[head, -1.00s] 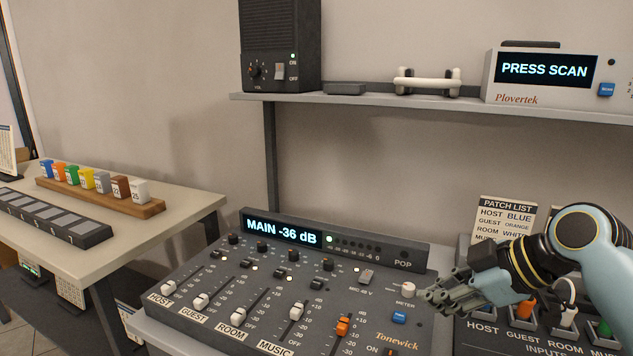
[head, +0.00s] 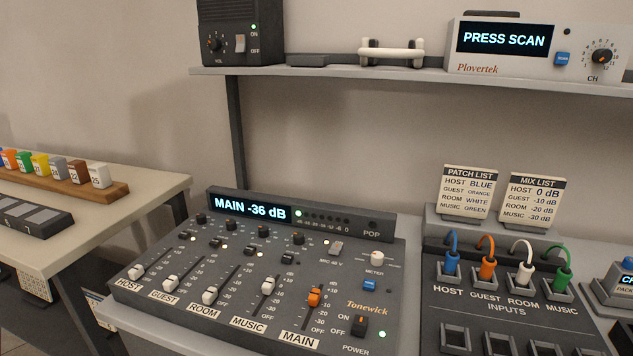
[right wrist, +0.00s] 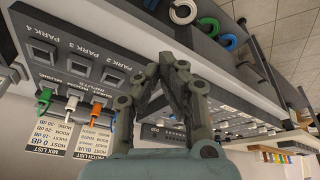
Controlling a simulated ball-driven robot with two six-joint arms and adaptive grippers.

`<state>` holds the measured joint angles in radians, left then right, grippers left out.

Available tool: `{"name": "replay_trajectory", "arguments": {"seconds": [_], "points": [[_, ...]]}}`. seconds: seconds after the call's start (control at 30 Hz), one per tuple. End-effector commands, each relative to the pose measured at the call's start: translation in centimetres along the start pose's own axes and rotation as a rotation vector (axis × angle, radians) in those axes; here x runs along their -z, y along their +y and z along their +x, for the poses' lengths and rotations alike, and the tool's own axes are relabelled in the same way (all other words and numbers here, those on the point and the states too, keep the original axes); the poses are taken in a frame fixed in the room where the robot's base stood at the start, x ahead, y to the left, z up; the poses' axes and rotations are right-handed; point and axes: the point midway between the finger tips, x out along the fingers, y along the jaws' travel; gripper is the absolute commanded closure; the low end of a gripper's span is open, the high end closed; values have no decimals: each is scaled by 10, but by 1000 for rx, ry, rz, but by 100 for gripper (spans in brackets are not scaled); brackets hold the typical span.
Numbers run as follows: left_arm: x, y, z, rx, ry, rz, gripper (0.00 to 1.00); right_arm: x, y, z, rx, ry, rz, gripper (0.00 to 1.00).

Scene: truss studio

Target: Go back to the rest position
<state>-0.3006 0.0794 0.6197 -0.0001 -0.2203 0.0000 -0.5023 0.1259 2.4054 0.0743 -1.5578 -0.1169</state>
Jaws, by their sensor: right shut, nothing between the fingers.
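My right gripper (right wrist: 168,68) shows in the right wrist view with its fingers together and nothing between them. It is apart from the patch box (right wrist: 60,58) and the mixer, which lie beyond it in that upside-down picture. Neither gripper shows in the head view. My left gripper is in no view.
The mixer (head: 180,262) reads MAIN -36 dB. To its right, the patch box (head: 437,316) has blue, orange, white and green plugs in its inputs. A shelf (head: 330,75) above carries a speaker (head: 240,15) and a scanner unit (head: 520,65) reading PRESS SCAN. A side table (head: 110,215) stands left.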

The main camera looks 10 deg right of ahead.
Motion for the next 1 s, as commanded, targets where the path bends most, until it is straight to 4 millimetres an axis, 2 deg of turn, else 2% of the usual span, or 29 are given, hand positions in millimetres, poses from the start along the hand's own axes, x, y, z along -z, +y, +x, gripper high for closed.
{"name": "replay_trajectory", "arguments": {"seconds": [0.13, 0.2, 0.47, 0.67, 0.77, 0.87, 0.9, 0.97, 1.0], "points": [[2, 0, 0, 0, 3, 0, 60, -29, 6, -21, -68, -34, 124, 100], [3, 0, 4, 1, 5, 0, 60, -30, 7, 3, -64, -40, 122, 100], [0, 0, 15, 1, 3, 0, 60, -46, 9, 77, -60, -67, 126, 100], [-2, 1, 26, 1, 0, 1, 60, -74, 9, 151, -57, -97, 132, 100], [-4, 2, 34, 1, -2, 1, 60, -99, 7, 198, -55, -117, 136, 100], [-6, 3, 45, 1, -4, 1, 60, -139, 4, 256, -52, -145, 142, 100], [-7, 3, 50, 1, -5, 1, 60, -160, 2, 280, -50, -158, 145, 100], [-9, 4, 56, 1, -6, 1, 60, -192, -3, 312, -48, -175, 149, 100], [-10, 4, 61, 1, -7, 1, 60, -214, -6, 330, -46, -186, 151, 100]]}}
